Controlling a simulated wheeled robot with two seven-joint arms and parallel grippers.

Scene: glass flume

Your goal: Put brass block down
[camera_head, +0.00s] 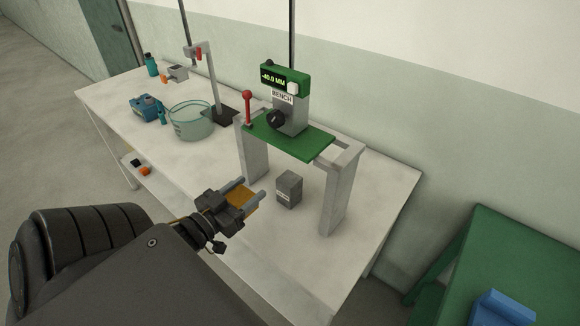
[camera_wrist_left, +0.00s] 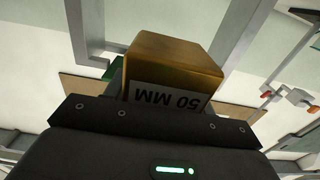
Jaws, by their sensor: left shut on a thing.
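My left gripper (camera_head: 240,196) is shut on the brass block (camera_head: 241,197) over the front part of the white bench, left of the stand's legs. In the left wrist view the brass block (camera_wrist_left: 172,65) fills the space between the fingers, with a "50 MM" label facing the camera. In the head view the fingers hide much of it, and I cannot tell whether it touches the bench top. My right gripper is in neither view.
A grey block (camera_head: 289,188) stands under the green-topped stand (camera_head: 290,134), just right of my left gripper. A clear basin (camera_head: 191,121), a blue device (camera_head: 145,108) and a clamp stand (camera_head: 217,85) are farther left. The bench (camera_head: 180,170) is bare left of the gripper.

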